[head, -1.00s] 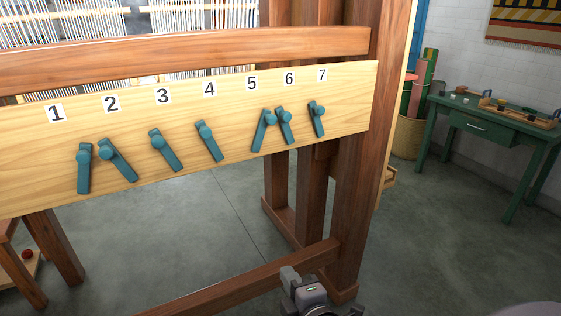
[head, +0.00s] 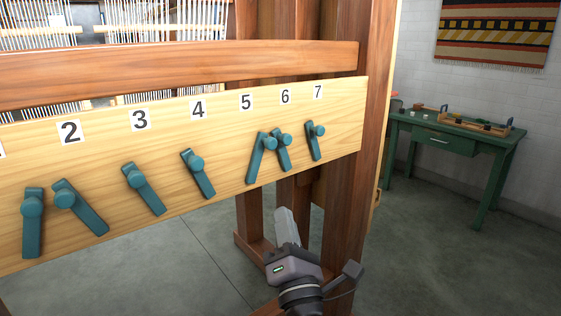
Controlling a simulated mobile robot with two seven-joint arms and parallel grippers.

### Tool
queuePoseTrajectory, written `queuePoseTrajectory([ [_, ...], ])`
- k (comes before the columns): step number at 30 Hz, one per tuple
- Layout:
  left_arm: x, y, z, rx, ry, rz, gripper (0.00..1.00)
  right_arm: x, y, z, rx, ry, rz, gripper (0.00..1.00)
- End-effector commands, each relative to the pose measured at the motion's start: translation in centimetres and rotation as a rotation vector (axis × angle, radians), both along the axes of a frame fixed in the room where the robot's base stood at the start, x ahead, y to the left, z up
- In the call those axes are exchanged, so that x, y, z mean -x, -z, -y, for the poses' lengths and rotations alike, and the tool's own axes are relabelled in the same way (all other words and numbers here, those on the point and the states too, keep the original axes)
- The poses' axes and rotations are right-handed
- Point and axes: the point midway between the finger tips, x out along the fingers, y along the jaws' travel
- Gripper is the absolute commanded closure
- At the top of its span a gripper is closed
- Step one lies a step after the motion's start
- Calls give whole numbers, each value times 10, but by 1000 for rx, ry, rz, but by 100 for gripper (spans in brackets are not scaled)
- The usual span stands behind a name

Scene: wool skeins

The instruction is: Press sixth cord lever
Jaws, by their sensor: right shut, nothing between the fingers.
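The sixth cord lever (head: 282,152) is a teal lever with a round knob, mounted under the number 6 label (head: 285,97) on a pale wooden board (head: 225,140). The fifth lever (head: 257,160) leans close beside it on the left, and the seventh lever (head: 314,143) hangs to its right. My right gripper (head: 284,222) is shut and empty. In the picture it is below the board, under the sixth lever, and apart from it. My left gripper is not in view.
More teal levers, such as the fourth (head: 199,174) and third (head: 144,188), line the board to the left. A dark wooden loom post (head: 347,215) stands behind my right gripper. A green table (head: 440,142) stands at the back right, with open floor before it.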

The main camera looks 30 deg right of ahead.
Motion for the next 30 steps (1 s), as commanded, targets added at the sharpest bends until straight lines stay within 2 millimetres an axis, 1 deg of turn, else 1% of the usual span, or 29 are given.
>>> queuePoseTrajectory([
  [11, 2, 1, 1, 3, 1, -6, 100, 1, -3, 0, 13, 7, 7, 100],
  [16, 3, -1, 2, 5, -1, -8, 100, -5, -7, 2, 12, 6, 9, 100],
  [20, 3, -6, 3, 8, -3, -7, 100, -19, -16, 8, 13, 8, 10, 100],
  [24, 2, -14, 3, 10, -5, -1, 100, -41, -28, 17, 13, 8, 10, 100],
  [30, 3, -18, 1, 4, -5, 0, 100, -73, -44, 31, 12, 9, 9, 100],
])
